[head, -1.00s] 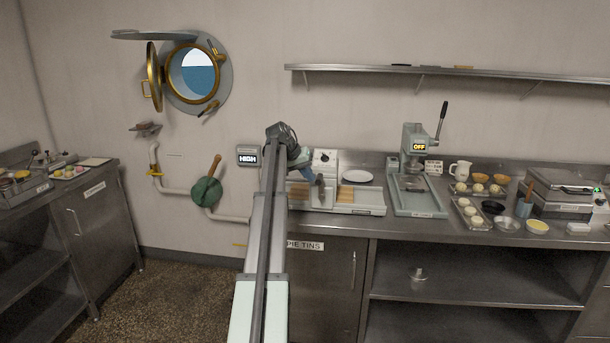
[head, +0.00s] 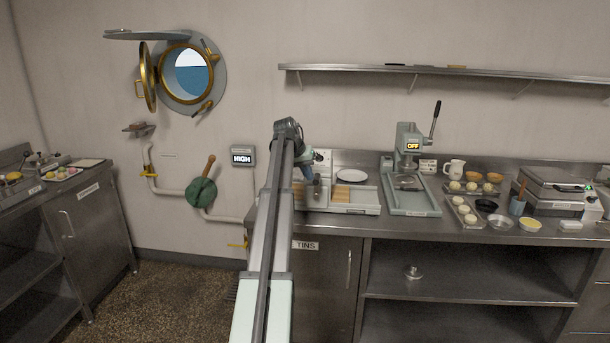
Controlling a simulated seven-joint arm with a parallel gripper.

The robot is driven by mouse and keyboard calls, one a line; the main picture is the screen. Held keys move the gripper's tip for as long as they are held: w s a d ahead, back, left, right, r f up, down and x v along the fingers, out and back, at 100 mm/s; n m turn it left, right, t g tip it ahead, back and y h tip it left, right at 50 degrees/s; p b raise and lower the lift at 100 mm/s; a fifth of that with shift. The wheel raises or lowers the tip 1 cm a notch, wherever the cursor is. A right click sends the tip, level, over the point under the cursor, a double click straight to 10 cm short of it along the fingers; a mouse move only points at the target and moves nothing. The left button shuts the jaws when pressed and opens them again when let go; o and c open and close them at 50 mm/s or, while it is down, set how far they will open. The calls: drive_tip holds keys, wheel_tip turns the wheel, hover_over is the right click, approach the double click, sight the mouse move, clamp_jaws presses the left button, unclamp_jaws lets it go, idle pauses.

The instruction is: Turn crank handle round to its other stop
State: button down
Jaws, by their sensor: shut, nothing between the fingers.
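A green round housing (head: 201,192) sits on the wall pipe at centre left. A wooden-gripped handle (head: 208,166) rises from it, tilted slightly right; this looks like a crank handle, though I cannot be sure it is the task's one. My arm reaches toward the steel bench machine (head: 350,199) at centre. My gripper (head: 316,184) is at the arm's far end, at the machine's left part, partly hidden by my arm. It is shut with nothing held. I cannot tell whether it touches the machine. My arm hides the machine's left end and any handle there.
A wall display (head: 243,156) reads HIGH. A press with a raised lever (head: 435,118) stands on the counter (head: 450,232) to the right. An open porthole (head: 190,73) and a shelf (head: 450,72) are on the wall.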

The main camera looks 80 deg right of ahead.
drive_tip(key=s+f+m+t, duration=0.2)
drive_tip(key=s+f+t, duration=0.1)
drive_tip(key=s+t, duration=0.65)
drive_tip(key=s+f+m+t+h, duration=0.2)
drive_tip(key=s+f+t, duration=0.3)
drive_tip(key=f+t, duration=0.6)
drive_tip(key=shift+f+m, duration=0.5)
drive_tip(key=shift+f, duration=0.2)
drive_tip(key=shift+w+f, duration=0.1)
drive_tip(key=shift+f, duration=0.1)
drive_tip(key=d+r+v, duration=0.1)
drive_tip(key=r+v, duration=0.1)
drive_tip(key=v, duration=1)
drive_tip(key=shift+s+a+r, duration=0.15)
drive_tip(key=shift+s+r, duration=0.1)
drive_tip(key=shift+s, duration=0.25)
